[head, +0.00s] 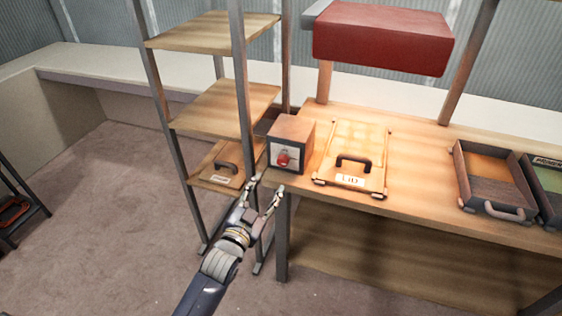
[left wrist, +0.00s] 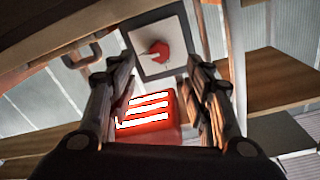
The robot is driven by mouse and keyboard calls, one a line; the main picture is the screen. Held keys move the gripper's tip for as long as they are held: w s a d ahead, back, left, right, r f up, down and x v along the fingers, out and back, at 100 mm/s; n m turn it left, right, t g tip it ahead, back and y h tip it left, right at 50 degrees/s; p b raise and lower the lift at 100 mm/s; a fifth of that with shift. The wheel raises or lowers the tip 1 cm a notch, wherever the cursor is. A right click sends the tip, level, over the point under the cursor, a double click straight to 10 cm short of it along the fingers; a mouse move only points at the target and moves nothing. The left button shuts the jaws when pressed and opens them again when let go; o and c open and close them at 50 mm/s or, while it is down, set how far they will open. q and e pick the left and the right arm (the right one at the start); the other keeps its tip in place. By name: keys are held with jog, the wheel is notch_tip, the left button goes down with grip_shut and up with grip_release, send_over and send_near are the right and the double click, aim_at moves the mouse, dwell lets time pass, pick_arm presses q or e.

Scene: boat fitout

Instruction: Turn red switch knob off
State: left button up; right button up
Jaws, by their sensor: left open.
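The red switch knob (head: 283,160) is on the pale front plate of a small brown box (head: 292,131) at the left end of the wooden workbench. In the left wrist view the knob (left wrist: 157,52) shows beyond the fingertips, near the middle of its plate (left wrist: 155,36). My left gripper (head: 265,187) is open and empty, below and in front of the box, apart from the knob. Its two fingers (left wrist: 160,90) frame the space below the knob in the wrist view. My right gripper is not in view.
A lid panel with a dark handle (head: 352,160) lies right of the box. Open trays (head: 490,190) stand further right. A metal-framed shelf (head: 215,110) stands close on the left. A red overhead box (head: 385,38) hangs above the bench.

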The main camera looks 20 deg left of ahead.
aim_at(281, 164)
pick_arm(q)
jog(key=w, duration=0.7)
jog(key=w+d, duration=0.1)
jog(key=w, duration=0.2)
jog(key=shift+w, duration=0.25)
jog(key=c, duration=1.1)
